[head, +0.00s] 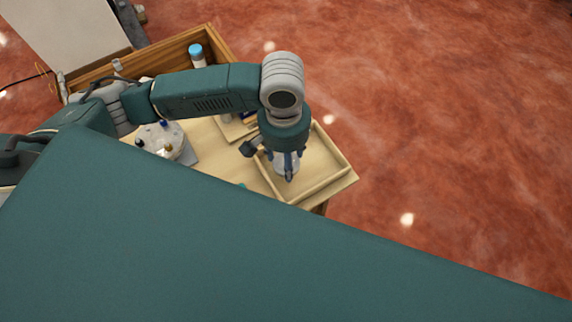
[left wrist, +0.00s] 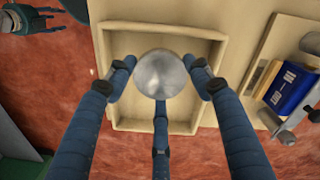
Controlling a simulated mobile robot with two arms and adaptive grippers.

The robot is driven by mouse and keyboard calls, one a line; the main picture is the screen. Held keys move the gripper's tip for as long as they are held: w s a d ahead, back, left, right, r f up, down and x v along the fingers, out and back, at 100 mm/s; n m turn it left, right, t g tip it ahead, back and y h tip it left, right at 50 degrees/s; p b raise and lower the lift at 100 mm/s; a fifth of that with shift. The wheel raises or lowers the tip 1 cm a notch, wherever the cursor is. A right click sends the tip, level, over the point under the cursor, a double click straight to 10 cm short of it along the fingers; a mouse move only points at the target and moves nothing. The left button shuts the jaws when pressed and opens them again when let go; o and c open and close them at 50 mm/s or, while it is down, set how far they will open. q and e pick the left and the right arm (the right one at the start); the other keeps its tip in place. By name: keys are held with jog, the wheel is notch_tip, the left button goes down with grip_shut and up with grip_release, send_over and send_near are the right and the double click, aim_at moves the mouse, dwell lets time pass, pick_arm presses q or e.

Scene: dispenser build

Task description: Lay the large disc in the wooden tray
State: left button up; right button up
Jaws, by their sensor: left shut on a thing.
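The large disc (left wrist: 161,74) is round, silvery grey and smooth in the left wrist view. My left gripper (left wrist: 160,85) is shut on it, with its blue fingers around the rim. In the head view my left gripper (head: 287,168) points down over the wooden tray (head: 325,179), hiding part of the disc. The wooden tray, a shallow light frame, also shows in the left wrist view (left wrist: 120,108), with the disc over its inside. I cannot tell whether the disc touches the tray floor. My right gripper (left wrist: 36,22) appears at the upper left corner of the left wrist view, partly cut off.
A blue block with white marks (left wrist: 292,88) lies beside the tray. A round grey assembly with small knobs (head: 163,140) stands further left on the table. A blue-capped bottle (head: 197,54) stands in a wooden box (head: 170,45) at the back. Red floor lies beyond the table's edge.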

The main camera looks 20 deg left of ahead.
pick_arm(q)
jog(key=shift+f, duration=2.05)
jog(key=o, duration=1.6)
jog(key=shift+f, duration=0.1)
jog(key=shift+o, duration=0.2)
notch_tip(320, 180, up, 12)
jog(key=shift+a+r, duration=0.15)
